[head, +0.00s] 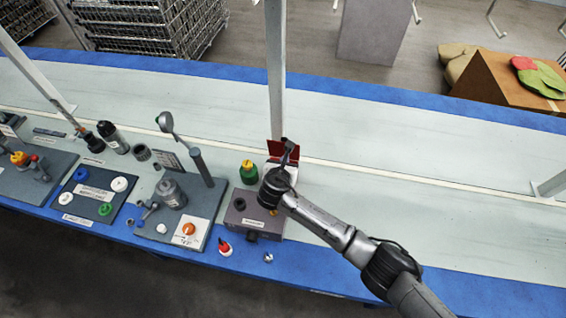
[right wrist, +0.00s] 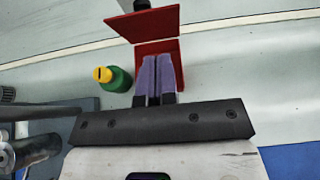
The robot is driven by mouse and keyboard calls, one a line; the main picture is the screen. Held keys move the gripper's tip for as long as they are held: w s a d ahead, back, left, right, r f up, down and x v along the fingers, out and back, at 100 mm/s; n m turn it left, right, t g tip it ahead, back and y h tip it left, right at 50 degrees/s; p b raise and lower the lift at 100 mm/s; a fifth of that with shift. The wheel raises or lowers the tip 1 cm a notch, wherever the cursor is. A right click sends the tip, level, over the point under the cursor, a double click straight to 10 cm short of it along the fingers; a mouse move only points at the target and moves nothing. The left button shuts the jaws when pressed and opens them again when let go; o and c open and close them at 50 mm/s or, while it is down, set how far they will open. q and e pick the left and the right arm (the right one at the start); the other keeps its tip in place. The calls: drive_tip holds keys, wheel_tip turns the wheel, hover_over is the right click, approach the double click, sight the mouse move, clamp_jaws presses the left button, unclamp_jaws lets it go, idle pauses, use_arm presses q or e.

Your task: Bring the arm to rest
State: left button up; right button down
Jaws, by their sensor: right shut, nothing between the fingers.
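My right arm comes in from the lower right in the head view. Its gripper (head: 287,152) is over the red box on the workbench (head: 420,215). In the right wrist view the two purple fingers (right wrist: 154,58) are together with nothing between them. They overlap the open red box (right wrist: 175,48) in the picture; I cannot tell whether they touch it. The box's lid (right wrist: 143,22) stands up. My wrist hides part of the box in the head view. My left gripper is not in view.
A green bottle with a yellow cap (head: 249,173) stands left of my gripper. A grey fixture board (head: 205,200) with a lever and knob is further left. A pale post (head: 275,70) rises behind the gripper. The bench to the right is largely clear.

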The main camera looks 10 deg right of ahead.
drive_tip(key=shift+v, duration=1.4)
